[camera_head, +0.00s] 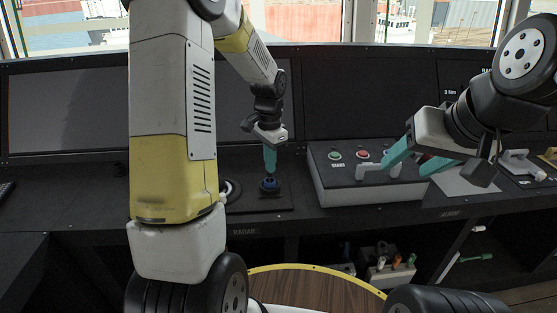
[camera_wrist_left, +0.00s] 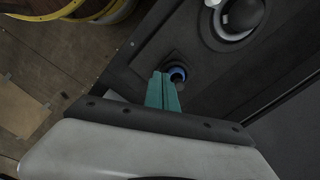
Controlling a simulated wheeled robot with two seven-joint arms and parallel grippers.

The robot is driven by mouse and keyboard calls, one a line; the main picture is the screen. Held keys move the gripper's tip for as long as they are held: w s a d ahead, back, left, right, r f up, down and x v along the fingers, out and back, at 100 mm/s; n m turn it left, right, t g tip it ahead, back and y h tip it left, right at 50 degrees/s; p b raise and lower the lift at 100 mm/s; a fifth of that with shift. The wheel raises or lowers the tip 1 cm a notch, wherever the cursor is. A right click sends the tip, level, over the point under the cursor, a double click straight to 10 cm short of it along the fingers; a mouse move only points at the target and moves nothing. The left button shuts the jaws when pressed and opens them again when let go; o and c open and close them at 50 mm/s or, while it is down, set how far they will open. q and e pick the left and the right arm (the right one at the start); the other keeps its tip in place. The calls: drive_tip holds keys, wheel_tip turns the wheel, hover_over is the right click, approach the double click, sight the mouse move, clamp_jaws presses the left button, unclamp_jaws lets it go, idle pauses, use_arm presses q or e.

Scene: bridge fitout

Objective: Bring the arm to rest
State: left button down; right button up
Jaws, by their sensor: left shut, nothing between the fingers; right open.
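My left arm comes in from the left and reaches over the console in the head view. My left gripper (camera_head: 270,160) points down with its teal fingers shut and nothing between them. It is just above a dark knob with a blue ring (camera_head: 270,185) on the console. In the left wrist view, the shut fingers (camera_wrist_left: 162,92) are beside the blue-ringed knob (camera_wrist_left: 177,74) and partly overlap it; I cannot tell whether they touch. My right gripper (camera_head: 415,160) is open, its teal fingers apart, near the right end of the grey control box.
The grey control box (camera_head: 330,190) carries a red button, a green button and a handle. A trackball (camera_head: 231,190) sits left of the knob; it also shows in the left wrist view (camera_wrist_left: 240,14). Dark screens (camera_head: 335,95) stand behind. A shelf below holds a toolbox (camera_head: 390,275).

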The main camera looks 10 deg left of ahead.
use_arm(q)
drive_tip(key=s+d+r+n+t+h, duration=0.1)
drive_tip(key=s+r+n+t, duration=0.5)
drive_tip(key=s+r, duration=1.3)
drive_tip(key=s+n+h, duration=0.1)
drive_tip(key=s+n, duration=0.1)
drive_tip(key=s, duration=0.1)
drive_tip(key=shift+s+d+r, duration=0.15)
drive_tip(key=shift+d+r, duration=0.15)
